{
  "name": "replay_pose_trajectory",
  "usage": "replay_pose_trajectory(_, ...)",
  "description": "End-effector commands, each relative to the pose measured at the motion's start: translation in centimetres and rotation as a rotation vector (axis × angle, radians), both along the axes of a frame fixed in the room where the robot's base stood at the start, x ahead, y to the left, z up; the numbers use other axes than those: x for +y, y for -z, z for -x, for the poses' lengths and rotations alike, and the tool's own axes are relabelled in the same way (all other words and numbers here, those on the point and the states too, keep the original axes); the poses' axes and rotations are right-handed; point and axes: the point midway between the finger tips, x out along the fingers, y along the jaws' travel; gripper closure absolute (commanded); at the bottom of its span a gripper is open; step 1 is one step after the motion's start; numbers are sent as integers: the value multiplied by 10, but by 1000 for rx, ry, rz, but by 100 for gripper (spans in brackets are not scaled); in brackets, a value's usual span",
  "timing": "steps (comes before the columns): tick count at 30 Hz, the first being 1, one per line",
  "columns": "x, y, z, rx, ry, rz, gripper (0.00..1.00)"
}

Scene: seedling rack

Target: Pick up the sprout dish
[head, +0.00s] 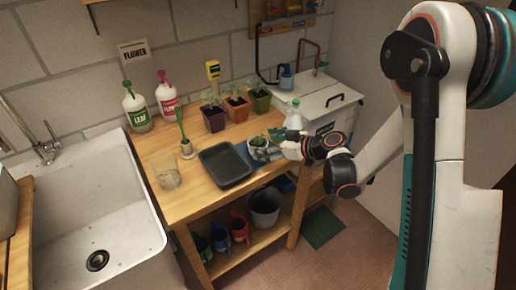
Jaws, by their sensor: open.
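A small round pale dish (258,141) with green sprouts in it stands on the wooden bench, right of the black tray. It looks like the sprout dish. My gripper (276,146) reaches in from the right, low over the bench, with its fingers at the dish's right side. Its jaws are open. The fingers cover part of the dish's right edge, and I cannot tell whether they touch it.
A black tray (225,165) lies close left of the dish. Several potted seedlings (237,108) stand behind, and a clear bottle (293,116) stands behind my gripper. A glass beaker (166,172) is at the left. A white lidded box (318,100) is at the back right.

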Motion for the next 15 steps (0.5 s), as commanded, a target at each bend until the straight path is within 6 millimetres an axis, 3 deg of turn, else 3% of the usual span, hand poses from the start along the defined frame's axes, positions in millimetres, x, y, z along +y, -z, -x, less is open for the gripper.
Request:
replay_pose_trajectory(6, 24, 14, -16, 0, -2, 1, 18)
replay_pose_trajectory(13, 25, 13, -17, 1, 0, 1, 18)
replay_pose_trajectory(14, 25, 13, -17, 1, 0, 1, 20)
replay_pose_trajectory(15, 25, 13, -17, 1, 0, 1, 29)
